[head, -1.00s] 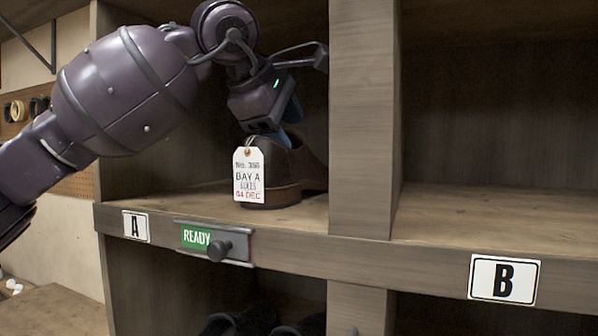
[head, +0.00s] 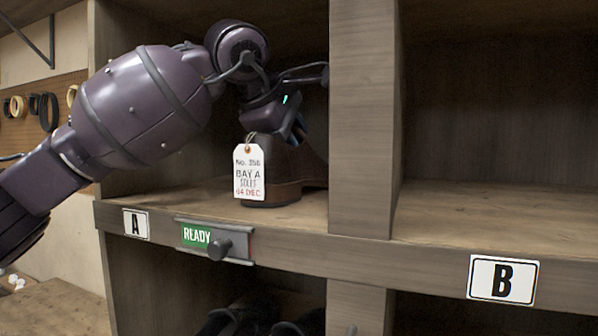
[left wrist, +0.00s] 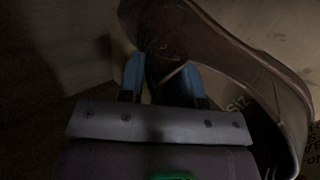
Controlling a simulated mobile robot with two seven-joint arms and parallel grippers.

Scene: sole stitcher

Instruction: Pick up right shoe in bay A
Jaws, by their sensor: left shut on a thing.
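A brown leather shoe (head: 290,178) stands upright on the wooden floor of bay A, with a white paper tag (head: 249,172) hanging at its near end. The tag reads BAY A. The far part of the shoe is hidden behind the post between the bays. My left gripper (head: 297,132) reaches down from above onto the shoe. In the left wrist view its blue fingers (left wrist: 163,80) are shut on the shoe's upper edge, and the shoe (left wrist: 255,65) curves away to the right. My right gripper is not in view.
A wooden post (head: 362,120) stands just right of the shoe. Bay B, with its label (head: 503,279), is empty where it shows. Dark shoes (head: 240,318) sit in the lower compartment.

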